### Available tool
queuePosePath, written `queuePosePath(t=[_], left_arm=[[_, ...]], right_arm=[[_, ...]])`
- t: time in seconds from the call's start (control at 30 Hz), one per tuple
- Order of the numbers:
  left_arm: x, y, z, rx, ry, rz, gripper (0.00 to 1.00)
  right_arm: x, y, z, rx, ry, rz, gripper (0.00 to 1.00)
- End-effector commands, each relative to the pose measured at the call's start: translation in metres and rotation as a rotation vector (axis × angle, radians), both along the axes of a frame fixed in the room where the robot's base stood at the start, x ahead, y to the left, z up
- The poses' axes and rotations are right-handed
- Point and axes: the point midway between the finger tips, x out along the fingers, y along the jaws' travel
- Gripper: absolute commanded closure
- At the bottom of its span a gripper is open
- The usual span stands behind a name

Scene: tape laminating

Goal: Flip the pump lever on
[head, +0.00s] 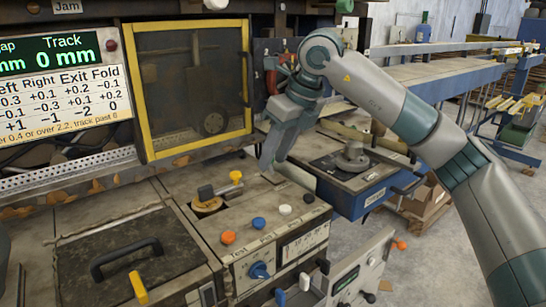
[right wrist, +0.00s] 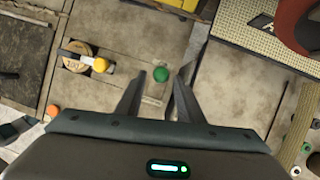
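A lever with a yellow knob (head: 236,176) sits on a round brass-coloured plate (head: 207,206) on top of the control cabinet. It also shows at the upper left of the right wrist view, with the yellow knob (right wrist: 100,65) pointing right. A green knob (right wrist: 161,74) appears between my right fingertips in the wrist view; my gripper hides it in the head view. I cannot read a label showing which is the pump lever. My right gripper (head: 268,163) points down over the cabinet's back, right of the yellow-knobbed lever. Its fingers (right wrist: 162,76) are apart. My left gripper is out of view.
Orange (head: 228,238), blue (head: 258,222) and white (head: 285,210) knobs line the cabinet's front edge, above a blue dial (head: 259,270). A hatch with a black handle (head: 125,258) lies left. A yellow-framed window (head: 190,85) stands behind. A blue-sided table (head: 365,203) is right.

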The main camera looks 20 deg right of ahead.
Motion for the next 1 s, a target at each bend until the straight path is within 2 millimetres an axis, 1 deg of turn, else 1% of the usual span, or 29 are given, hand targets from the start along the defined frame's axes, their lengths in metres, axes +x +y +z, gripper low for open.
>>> queuePosePath(t=[0.1, 0.2, 0.5, 0.57, 0.6, 0.63, 0.67, 1.0], left_arm=[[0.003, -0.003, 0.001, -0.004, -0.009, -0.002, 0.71], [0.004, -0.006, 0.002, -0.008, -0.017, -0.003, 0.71], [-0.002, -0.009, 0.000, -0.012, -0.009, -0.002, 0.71], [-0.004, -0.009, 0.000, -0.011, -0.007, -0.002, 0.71], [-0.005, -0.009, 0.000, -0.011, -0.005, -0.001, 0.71], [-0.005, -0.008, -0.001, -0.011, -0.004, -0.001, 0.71], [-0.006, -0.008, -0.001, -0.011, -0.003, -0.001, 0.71], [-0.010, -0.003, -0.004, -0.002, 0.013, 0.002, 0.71]], right_arm=[[0.002, 0.003, -0.009, 0.000, 0.001, 0.001, 0.66], [0.004, 0.004, -0.012, -0.001, 0.001, 0.001, 0.66], [0.004, 0.004, -0.014, 0.000, 0.000, 0.001, 0.66], [0.004, 0.004, -0.014, 0.000, 0.000, 0.001, 0.80], [0.004, 0.004, -0.013, 0.000, 0.000, 0.001, 0.90], [0.004, 0.004, -0.013, 0.000, 0.000, 0.001, 0.97], [0.004, 0.004, -0.013, 0.000, 0.000, 0.001, 1.00], [0.004, 0.003, -0.014, 0.002, -0.006, 0.000, 1.00]])
